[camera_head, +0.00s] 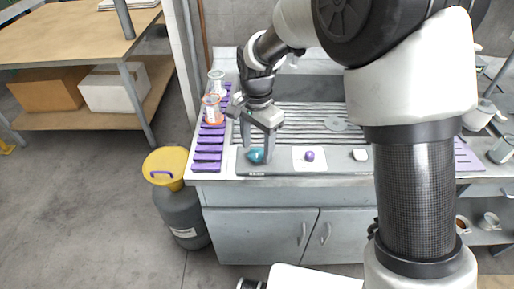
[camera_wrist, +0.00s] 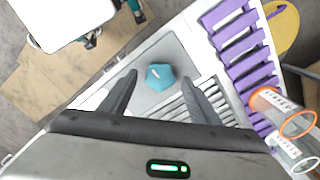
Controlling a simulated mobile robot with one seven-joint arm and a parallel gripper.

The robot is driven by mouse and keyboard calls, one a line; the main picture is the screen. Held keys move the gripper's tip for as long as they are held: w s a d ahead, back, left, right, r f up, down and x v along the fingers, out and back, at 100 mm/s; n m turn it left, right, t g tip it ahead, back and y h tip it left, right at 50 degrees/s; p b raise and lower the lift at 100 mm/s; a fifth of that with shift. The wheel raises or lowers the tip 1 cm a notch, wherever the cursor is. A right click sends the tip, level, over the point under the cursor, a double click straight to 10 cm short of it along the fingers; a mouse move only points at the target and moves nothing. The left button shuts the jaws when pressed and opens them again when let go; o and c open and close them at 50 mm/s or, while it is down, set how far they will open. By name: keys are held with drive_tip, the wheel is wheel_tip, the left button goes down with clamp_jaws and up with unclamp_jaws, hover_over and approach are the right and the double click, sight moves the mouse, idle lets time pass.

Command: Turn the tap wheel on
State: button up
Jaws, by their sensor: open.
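In the wrist view the knob appears between the two open fingertips (camera_wrist: 158,85), with a gap on each side. Whether the fingertips are level with the knob or still above it I cannot tell. No tap spout shows clearly.
A purple knob (camera_head: 309,156) and a white knob (camera_head: 360,154) stand to the right on the same front strip. A yellow-lidded bin (camera_head: 166,165) stands on the floor.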

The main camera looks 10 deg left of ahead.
drive_tip(key=shift+f, duration=0.4)
drive_tip(key=c, duration=1.1)
drive_tip(key=shift+o, duration=0.2)
